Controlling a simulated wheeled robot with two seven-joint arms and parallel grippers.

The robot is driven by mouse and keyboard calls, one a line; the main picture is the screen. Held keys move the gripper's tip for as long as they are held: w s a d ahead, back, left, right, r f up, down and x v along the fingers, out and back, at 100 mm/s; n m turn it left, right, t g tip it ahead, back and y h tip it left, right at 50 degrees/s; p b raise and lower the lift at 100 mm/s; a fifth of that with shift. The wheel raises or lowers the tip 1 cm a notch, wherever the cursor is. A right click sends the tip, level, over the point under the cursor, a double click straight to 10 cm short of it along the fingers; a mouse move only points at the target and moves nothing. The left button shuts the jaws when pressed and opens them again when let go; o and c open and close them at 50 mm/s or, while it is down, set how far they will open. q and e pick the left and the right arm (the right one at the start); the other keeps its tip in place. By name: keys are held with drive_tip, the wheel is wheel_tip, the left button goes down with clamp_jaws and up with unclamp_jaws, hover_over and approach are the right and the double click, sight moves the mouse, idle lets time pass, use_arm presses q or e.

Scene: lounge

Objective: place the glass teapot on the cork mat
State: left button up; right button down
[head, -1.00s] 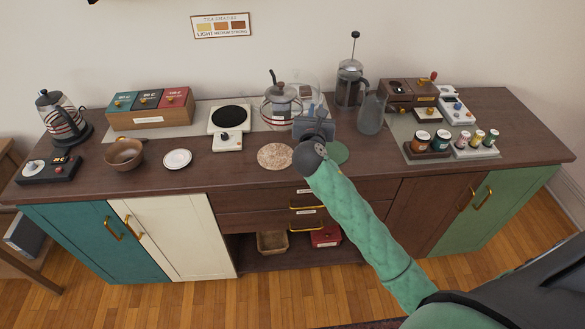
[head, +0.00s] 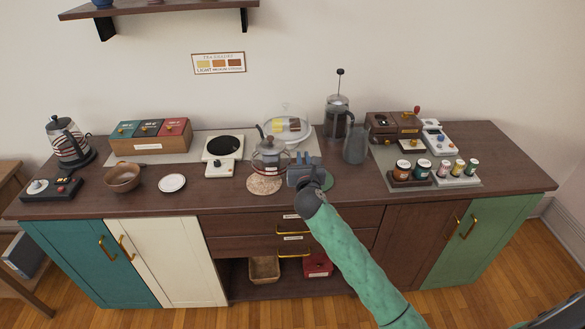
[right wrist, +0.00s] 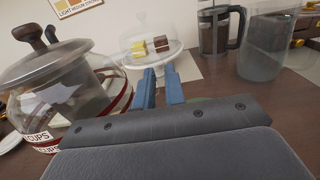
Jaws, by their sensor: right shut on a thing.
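The glass teapot (head: 268,160), with a dark lid and a red-and-white band, is upright over the back part of the round cork mat (head: 264,185). I cannot tell whether its base touches the mat. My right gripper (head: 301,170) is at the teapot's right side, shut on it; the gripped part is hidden. In the right wrist view the teapot (right wrist: 75,92) fills the left side, beside the blue fingers (right wrist: 160,88). The mat does not show there. My left gripper is not in view.
A green round mat (head: 347,182) lies right of the gripper. Behind stand a glass-domed cake stand (head: 288,130), a French press (head: 338,115) and a grey glass pitcher (head: 355,146). A hot plate (head: 222,150) and white saucer (head: 172,183) are to the left.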

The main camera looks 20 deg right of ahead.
drive_tip(key=w, duration=0.1)
drive_tip(key=w+a+f, duration=0.2)
drive_tip(key=shift+w+f+p, duration=0.2)
drive_tip(key=shift+w+p, duration=0.15)
drive_tip(key=shift+w, duration=0.05)
wheel_tip(320, 180, down, 3)
drive_tip(key=shift+a+f+p, duration=0.1)
drive_tip(key=shift+f+p, duration=0.1)
drive_tip(key=shift+p, duration=0.2)
drive_tip(key=shift+f, duration=0.3)
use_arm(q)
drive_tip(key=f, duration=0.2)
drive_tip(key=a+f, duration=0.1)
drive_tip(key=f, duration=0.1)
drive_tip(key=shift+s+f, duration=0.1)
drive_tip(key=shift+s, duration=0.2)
use_arm(e)
drive_tip(key=c, duration=1.9)
unclamp_jaws()
drive_tip(key=shift+f, duration=0.2)
drive_tip(key=o, duration=0.4)
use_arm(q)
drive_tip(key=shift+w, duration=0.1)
use_arm(e)
drive_tip(key=shift+o, duration=0.2)
drive_tip(key=shift+r, duration=0.1)
